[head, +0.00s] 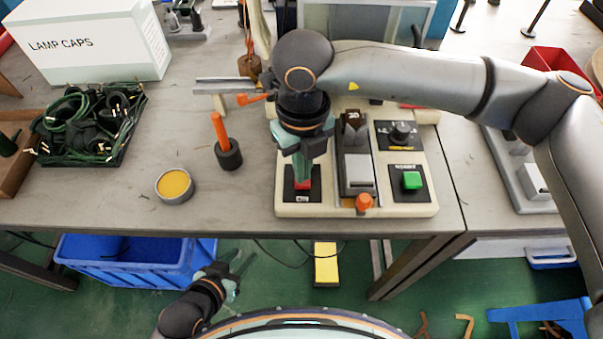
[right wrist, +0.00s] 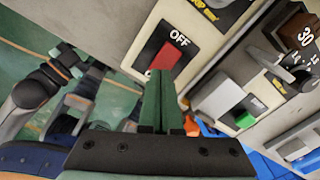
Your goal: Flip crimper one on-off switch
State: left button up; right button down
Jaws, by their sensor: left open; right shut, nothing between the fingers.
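The crimper (head: 326,209) is a beige machine at the front edge of the table. Its on-off switch is a red rocker (head: 303,185) on a black plate at the front left; in the right wrist view the red rocker (right wrist: 167,55) sits below the word OFF. My right gripper (head: 304,172) is shut and empty, pointing down over the switch. In the right wrist view its fingertips (right wrist: 162,74) overlap the rocker's lower edge; I cannot tell whether they touch it. My left gripper (head: 236,266) is open and empty, low in front of the table.
A green button (head: 412,180), a black knob (head: 401,133) and an orange knob (head: 364,202) are on the crimper. An orange-handled tool (head: 222,130) and a yellow tin (head: 175,186) stand to the left. A tray of cables (head: 128,150) lies further left.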

jog(key=shift+f+b, duration=0.8)
jog(key=shift+f, duration=0.1)
jog(key=shift+r, duration=0.1)
jog(key=shift+r+p, duration=0.85)
jog(key=shift+r, duration=0.7)
jog(key=shift+r+p, duration=0.9)
jog(key=shift+r, duration=1.05)
